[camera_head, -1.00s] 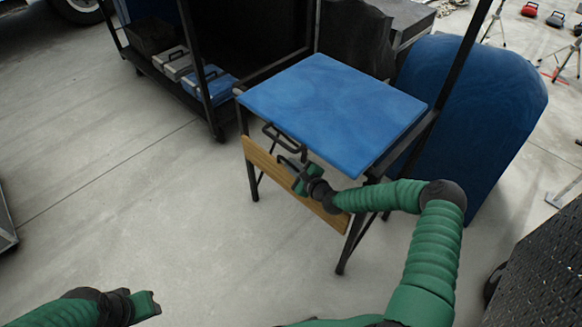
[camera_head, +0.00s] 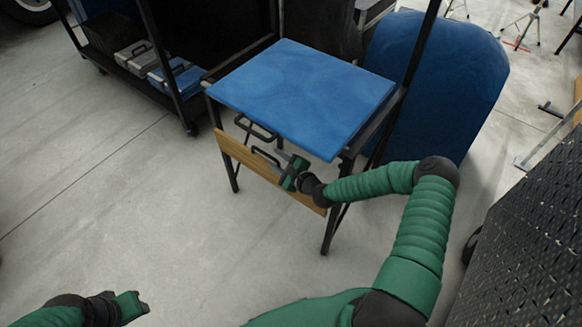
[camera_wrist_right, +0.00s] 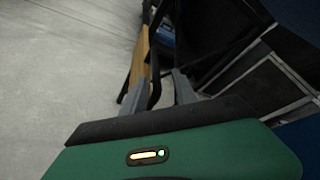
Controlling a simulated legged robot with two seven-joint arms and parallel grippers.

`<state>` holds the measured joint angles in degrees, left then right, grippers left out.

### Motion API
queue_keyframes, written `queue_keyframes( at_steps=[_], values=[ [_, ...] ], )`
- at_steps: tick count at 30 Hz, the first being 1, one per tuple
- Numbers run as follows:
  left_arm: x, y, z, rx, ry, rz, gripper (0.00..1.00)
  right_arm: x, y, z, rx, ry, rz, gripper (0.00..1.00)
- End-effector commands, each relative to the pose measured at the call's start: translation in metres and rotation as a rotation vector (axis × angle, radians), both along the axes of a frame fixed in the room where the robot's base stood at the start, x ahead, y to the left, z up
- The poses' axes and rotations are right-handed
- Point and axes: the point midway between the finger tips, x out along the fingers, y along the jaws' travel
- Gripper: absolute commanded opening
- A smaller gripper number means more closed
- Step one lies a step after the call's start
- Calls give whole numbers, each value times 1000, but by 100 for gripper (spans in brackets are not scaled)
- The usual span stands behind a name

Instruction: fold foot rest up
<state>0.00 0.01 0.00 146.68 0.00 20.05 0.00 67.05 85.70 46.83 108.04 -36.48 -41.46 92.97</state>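The tall chair has a flat blue seat (camera_head: 300,90) on a black frame. The foot rest looks like the wooden board (camera_head: 234,150) below the front of the seat, hanging down at a slant. Black looped handles (camera_head: 262,156) show by the board. My right gripper (camera_head: 284,168) is at the board's right part, close to the lower handle. In the right wrist view, its two grey fingers (camera_wrist_right: 160,90) stand apart with a dark bar between them; contact is unclear. The board's edge (camera_wrist_right: 139,62) shows beyond. My left gripper (camera_head: 134,303) is low at the left, away from the chair; its fingers are unclear.
A black cart (camera_head: 190,118) with grey and blue cases stands behind left. A large blue rounded object (camera_head: 450,90) stands behind the chair on the right. A dark perforated panel (camera_head: 525,240) is near at the right. The floor at left and front is clear.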

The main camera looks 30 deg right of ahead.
Motion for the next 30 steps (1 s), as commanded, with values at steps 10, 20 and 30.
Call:
queue_keyframes(
  at_steps=[10,20,30],
  values=[
    [0,0,25,0,0,0,36,-90,-10,30,2,1,-4,34],
    [0,0,27,0,0,0,36,-110,-11,33,1,0,-2,34],
    [0,0,27,0,0,0,36,-110,-7,32,-14,11,15,34]
  ],
)
